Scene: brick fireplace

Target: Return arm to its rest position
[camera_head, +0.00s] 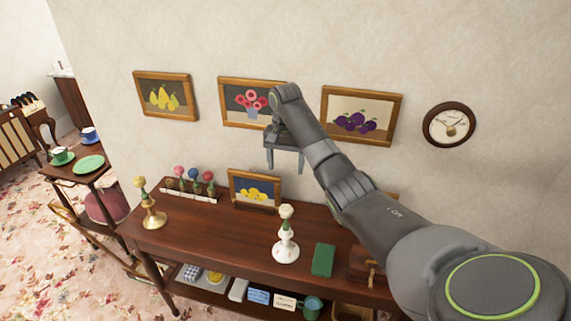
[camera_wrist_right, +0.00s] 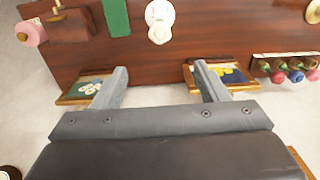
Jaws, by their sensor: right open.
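My right arm reaches from the lower right across the head view. Its gripper (camera_head: 284,160) is above the back of the brown wooden sideboard (camera_head: 230,235), in front of the wall. In the right wrist view the gripper (camera_wrist_right: 165,85) has its two grey fingers wide apart, with nothing between them. Below the fingers are the sideboard top and two small framed pictures, one with yellow fruit (camera_wrist_right: 230,76) and one with pale shapes (camera_wrist_right: 88,86). My left gripper does not show in either view.
The left floor has a tea cart (camera_head: 75,170).

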